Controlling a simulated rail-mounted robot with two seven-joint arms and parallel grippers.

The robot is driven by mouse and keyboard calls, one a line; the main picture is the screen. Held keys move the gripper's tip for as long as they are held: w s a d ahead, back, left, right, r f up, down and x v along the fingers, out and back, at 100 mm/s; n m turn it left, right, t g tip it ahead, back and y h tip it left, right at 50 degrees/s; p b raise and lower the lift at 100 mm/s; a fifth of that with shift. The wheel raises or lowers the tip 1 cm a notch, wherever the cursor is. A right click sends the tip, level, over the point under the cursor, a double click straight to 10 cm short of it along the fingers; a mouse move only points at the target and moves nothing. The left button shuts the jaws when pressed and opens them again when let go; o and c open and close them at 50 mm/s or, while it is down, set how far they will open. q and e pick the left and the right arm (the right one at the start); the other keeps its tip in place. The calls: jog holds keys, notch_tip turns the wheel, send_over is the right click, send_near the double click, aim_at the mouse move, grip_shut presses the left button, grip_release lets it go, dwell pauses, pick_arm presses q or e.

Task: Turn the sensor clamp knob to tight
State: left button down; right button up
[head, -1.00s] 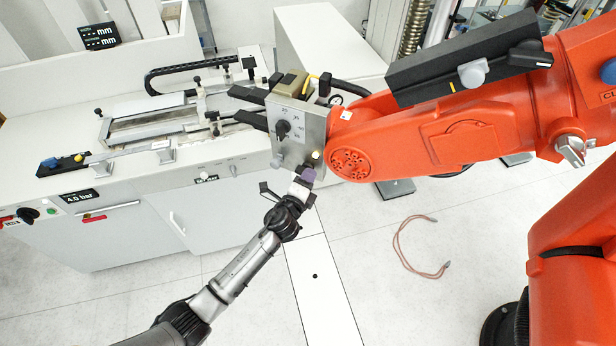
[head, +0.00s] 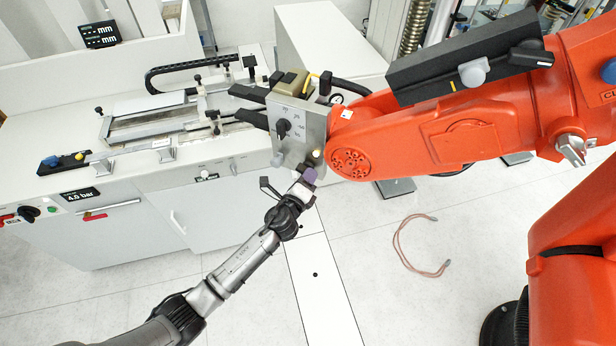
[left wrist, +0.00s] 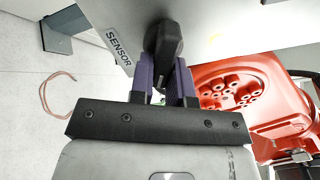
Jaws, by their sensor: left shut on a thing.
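The sensor clamp knob (left wrist: 165,42) is black and shows in the left wrist view beside a "SENSOR" label (left wrist: 118,48) on a pale panel. My left gripper (left wrist: 165,75) has purple fingers, one on each side of the knob, and is shut on it. In the head view the left gripper (head: 309,175) is at the lower edge of the grey panel (head: 312,125) on the orange arm's end. The sensor knob cannot be made out there. My right gripper is in neither view.
The panel also carries a black dial knob (head: 283,129) with a number scale. The large orange robot arm (head: 450,135) fills the right side. A white bench (head: 150,185) with a measuring fixture stands left.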

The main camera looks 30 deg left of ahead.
pick_arm(q)
jog(key=c, duration=1.1)
grip_release()
jog(key=shift+s+d+b, duration=0.25)
jog(key=shift+s+b, duration=0.05)
jog(key=shift+s, duration=2)
jog(key=shift+s+d+b, duration=0.2)
jog(key=shift+s+b, duration=0.05)
jog(key=shift+s, duration=2.05)
jog(key=shift+s+d+b, duration=0.25)
jog(key=shift+s+b, duration=0.05)
jog(key=shift+s, duration=2)
